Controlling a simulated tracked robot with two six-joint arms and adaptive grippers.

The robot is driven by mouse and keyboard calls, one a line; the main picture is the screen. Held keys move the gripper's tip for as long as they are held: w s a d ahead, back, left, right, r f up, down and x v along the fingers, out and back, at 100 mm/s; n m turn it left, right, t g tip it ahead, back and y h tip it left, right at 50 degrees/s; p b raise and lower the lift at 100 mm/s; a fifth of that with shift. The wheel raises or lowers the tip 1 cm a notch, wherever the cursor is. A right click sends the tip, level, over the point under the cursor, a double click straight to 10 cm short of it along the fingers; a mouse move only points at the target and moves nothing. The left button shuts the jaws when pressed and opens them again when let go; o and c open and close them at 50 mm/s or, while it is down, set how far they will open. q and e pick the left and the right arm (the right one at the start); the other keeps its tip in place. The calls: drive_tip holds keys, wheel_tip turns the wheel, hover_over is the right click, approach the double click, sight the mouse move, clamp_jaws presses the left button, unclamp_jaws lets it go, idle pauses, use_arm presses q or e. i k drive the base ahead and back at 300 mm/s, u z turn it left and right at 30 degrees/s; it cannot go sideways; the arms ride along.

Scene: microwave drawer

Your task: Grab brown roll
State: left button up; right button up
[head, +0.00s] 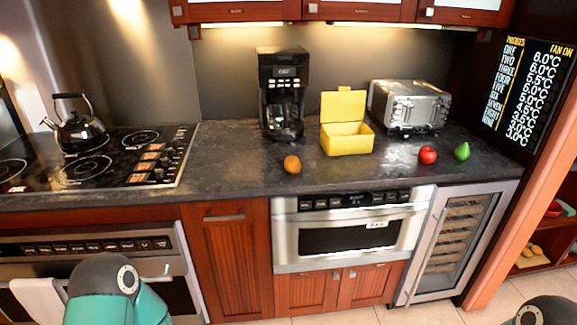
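A small round orange-brown item (292,164), which looks like the brown roll, lies on the dark countertop (235,178) near its front edge. It sits in front of the coffee maker and left of the yellow box. Nothing covers it. Neither gripper shows in the head view. Only a teal and dark grey part of my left arm shows at the bottom left, and a dark part of my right arm at the bottom right corner.
A coffee maker (282,95), open yellow box (346,138), toaster (410,103), red apple (427,155) and green pear (462,151) stand on the counter. A kettle (75,128) is on the stove (110,158). The microwave drawer (348,238) below is closed.

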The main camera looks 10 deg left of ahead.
sight(292, 164)
drive_tip(key=u, duration=0.05)
drive_tip(key=i, duration=0.9)
drive_tip(key=z, duration=0.1)
